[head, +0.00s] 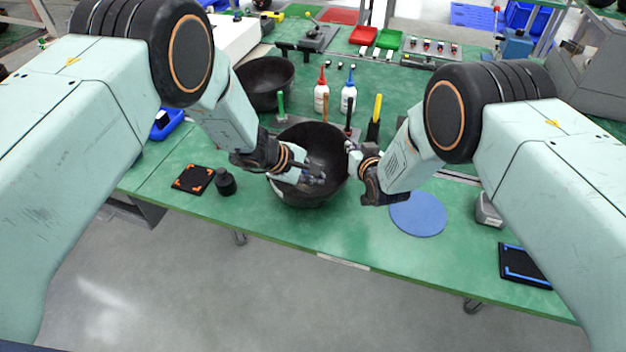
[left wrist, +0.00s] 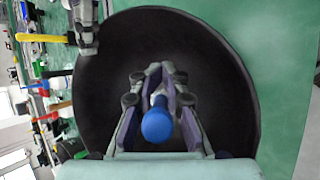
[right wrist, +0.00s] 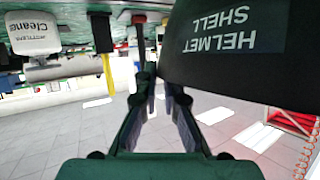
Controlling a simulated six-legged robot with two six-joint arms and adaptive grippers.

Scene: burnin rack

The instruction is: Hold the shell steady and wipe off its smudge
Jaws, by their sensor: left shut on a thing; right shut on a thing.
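The helmet shell (head: 330,145) is a dark, open bowl on the green table, with its hollow side facing up. In the right wrist view its wall (right wrist: 220,75) carries a "HELMET SHELL" label. My left gripper (head: 316,174) is inside the bowl, shut on a blue round-ended wiper (left wrist: 157,124). Its fingers point at the bowl's inner wall (left wrist: 215,90); contact cannot be judged. My right gripper (head: 352,148) is shut on the shell's rim at the right side; it also shows in the left wrist view (left wrist: 87,45). I cannot make out a smudge.
A second dark bowl (head: 265,75) stands behind left. Bottles with red (head: 321,95) and blue (head: 348,97) caps and a yellow-handled tool (head: 376,112) stand behind the shell. A blue disc (head: 418,214) lies right, an orange-cornered black pad (head: 193,180) left.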

